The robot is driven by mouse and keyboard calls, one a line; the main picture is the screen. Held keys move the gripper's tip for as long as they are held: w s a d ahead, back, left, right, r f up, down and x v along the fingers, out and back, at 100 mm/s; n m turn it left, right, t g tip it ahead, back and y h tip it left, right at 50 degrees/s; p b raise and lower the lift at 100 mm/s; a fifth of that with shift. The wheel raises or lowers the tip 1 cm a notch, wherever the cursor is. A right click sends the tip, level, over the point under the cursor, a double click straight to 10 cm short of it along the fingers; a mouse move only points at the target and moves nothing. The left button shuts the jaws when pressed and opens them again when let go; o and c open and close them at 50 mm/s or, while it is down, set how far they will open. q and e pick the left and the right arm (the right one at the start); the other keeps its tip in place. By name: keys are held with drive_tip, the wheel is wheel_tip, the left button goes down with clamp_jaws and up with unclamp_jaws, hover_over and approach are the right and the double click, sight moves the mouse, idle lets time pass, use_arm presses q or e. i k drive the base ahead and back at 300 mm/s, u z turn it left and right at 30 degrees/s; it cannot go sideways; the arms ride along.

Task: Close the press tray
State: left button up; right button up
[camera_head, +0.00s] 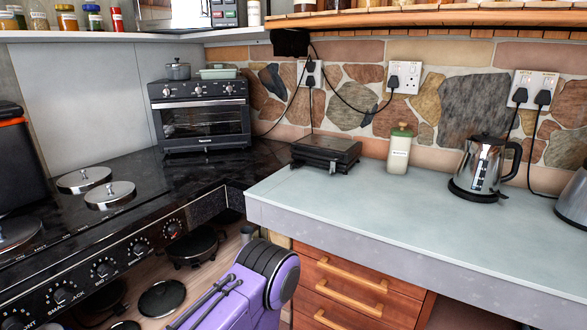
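A low, dark press (325,152) sits on the pale worktop near its back left corner, beside the black stove top. Its top looks flat and level, with dark parts at its front edge. I cannot make out a separate tray or whether one sticks out. Neither of my grippers is in view.
A cream bottle with a green lid (399,149) stands right of the press. A steel kettle (484,167) stands farther right. A black toaster oven (200,114) is at the left. The pale worktop (390,215) is clear in front. Cords hang from wall sockets (404,77).

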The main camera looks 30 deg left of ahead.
sight(297, 163)
drive_tip(key=k, duration=0.6)
drive_tip(key=u, duration=0.65)
drive_tip(key=i, duration=1.05)
drive_tip(key=z, duration=0.3)
